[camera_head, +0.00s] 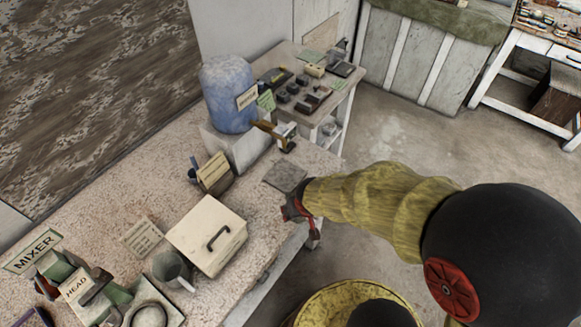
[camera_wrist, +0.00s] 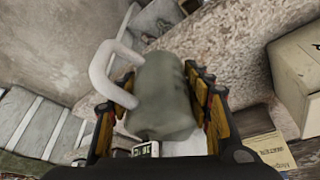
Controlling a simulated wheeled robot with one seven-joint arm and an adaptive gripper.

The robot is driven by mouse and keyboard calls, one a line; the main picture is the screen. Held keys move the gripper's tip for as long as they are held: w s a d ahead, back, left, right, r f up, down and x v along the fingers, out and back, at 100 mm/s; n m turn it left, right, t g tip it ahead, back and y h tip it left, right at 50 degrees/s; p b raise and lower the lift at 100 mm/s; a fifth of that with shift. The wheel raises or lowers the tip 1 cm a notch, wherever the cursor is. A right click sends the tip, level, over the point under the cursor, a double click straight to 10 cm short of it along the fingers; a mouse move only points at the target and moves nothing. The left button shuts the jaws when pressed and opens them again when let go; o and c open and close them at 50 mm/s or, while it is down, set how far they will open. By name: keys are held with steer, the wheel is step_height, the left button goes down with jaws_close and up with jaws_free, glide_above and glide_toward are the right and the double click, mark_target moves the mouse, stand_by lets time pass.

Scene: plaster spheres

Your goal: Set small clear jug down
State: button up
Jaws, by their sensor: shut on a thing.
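The small clear jug (camera_wrist: 165,95) looks grey-green and translucent in the wrist view, with a pale curved handle (camera_wrist: 103,72) on its left. My gripper (camera_wrist: 163,88) is shut around its body, one finger on each side. In the head view my gripper (camera_head: 298,208) is over the front edge of the speckled counter (camera_head: 125,203), near a grey square pad (camera_head: 285,177). The held jug cannot be made out there. How far the jug's base is from any surface is unclear.
A blue barrel (camera_head: 228,93) with a tap (camera_head: 287,145) stands behind the pad. Bare counter lies between the box and pad.

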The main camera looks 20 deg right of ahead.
steer(key=shift+s, duration=0.1)
steer(key=w, duration=0.6)
steer(key=w+d+b, duration=0.1)
steer(key=w, duration=1.1)
steer(key=shift+w+d+f+b, duration=0.15)
steer(key=shift+w+b, duration=0.1)
steer(key=shift+b, duration=0.15)
steer(key=shift+s, duration=0.15)
steer(key=shift+f, duration=0.1)
steer(key=shift+f+b, duration=0.5)
steer(key=shift+b, duration=0.05)
steer(key=o, duration=1.1)
steer(key=shift+o, duration=0.5)
